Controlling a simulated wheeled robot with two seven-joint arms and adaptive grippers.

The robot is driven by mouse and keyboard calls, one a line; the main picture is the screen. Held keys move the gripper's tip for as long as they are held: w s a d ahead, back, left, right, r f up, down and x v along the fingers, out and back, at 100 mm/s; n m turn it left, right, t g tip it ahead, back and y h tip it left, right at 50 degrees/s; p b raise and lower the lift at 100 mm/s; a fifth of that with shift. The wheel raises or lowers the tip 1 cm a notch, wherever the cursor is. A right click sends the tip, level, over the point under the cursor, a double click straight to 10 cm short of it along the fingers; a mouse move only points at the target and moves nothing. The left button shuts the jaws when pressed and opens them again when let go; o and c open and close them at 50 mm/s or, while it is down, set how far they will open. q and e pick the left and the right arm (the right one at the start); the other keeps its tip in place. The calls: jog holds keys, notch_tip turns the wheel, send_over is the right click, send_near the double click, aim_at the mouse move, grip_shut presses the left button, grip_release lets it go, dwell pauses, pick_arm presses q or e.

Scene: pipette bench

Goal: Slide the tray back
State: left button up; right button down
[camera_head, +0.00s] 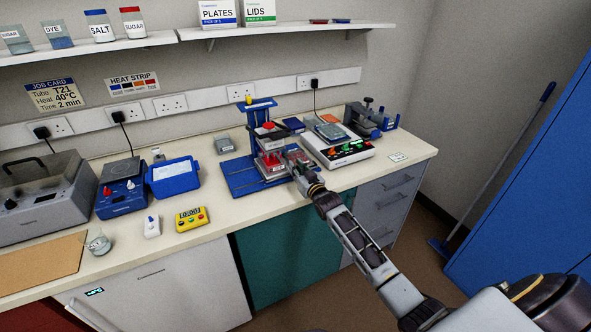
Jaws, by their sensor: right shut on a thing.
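A blue stand (235,180) with a flat base, rails and an upright column stands on the bench near the middle of the picture. A small grey and red tray (268,166) sits on its base, under the red-topped part (267,128) on the column. My right gripper (291,160) reaches in from the lower right and is shut at the tray's right side. The gripper's fingers are small here and hide part of the tray, so the exact grip is hard to see. My left gripper is not in view.
A white device with coloured buttons (343,154) stands close to the right of my gripper. A blue tub (172,180) and a yellow timer (191,218) are to the left. The bench front between timer and stand is clear.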

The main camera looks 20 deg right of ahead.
jog(key=c, duration=1.3)
grip_release()
jog(key=shift+d, duration=0.35)
jog(key=shift+s+a, duration=0.1)
jog(key=shift+a, duration=0.05)
jog(key=shift+s+d, duration=0.15)
jog(key=shift+s, duration=2.8)
jog(key=shift+s+d, duration=0.15)
jog(key=shift+s, duration=2.8)
